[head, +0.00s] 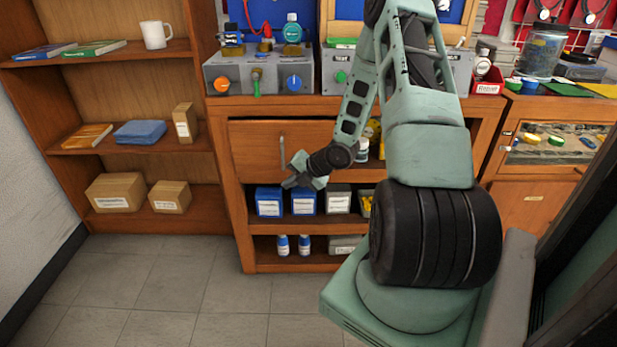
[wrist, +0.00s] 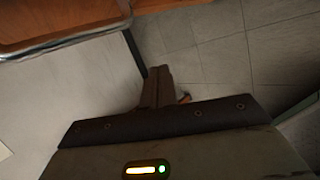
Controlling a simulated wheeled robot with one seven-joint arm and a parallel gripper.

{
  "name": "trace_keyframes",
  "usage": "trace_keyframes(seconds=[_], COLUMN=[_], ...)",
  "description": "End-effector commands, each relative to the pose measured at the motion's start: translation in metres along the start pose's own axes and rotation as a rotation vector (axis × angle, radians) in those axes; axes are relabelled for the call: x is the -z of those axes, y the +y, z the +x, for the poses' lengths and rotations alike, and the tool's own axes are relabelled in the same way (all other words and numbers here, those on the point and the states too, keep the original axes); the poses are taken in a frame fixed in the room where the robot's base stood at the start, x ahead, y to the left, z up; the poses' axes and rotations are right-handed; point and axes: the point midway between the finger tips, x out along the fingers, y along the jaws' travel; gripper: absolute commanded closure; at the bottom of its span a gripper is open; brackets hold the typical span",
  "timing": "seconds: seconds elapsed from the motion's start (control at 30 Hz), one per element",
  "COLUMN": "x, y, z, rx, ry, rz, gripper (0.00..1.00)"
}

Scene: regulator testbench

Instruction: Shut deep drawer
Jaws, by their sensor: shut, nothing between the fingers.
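The wooden drawer (head: 256,152) is on the left of the workbench cabinet in the head view, under the benchtop. Its front carries a thin upright metal handle (head: 282,153). How far the front stands out from the cabinet I cannot tell from this angle. My gripper (head: 291,180) is near the lower right part of the drawer front, by the handle's lower end; touching or apart I cannot tell. My arm hides part of the drawer's right side. In the wrist view my gripper (wrist: 158,76) has its fingers together and empty, over the floor.
Below the drawer, a shelf holds blue bins (head: 269,201) and a grey bin (head: 338,199). Bottles (head: 283,245) stand on the lowest shelf. Control boxes (head: 258,72) sit on the benchtop. A bookcase (head: 125,110) stands at left. The tiled floor (head: 165,285) in front is clear.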

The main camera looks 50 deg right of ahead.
Motion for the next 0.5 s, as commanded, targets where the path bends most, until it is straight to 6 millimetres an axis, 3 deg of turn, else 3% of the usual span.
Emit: trace_keyframes(seconds=[0.03,0.1,0.3,0.5], x=[-0.001,-0.002,-0.008,-0.013], y=[-0.025,-0.036,-0.060,-0.069], z=[-0.001,-0.014,-0.064,-0.106], rx=[-0.077,-0.194,-0.507,-0.692], ry=[-0.028,-0.070,-0.239,-0.375], rz=[0.048,0.095,0.206,0.253], gripper=[1.00,1.00,1.00,1.00])
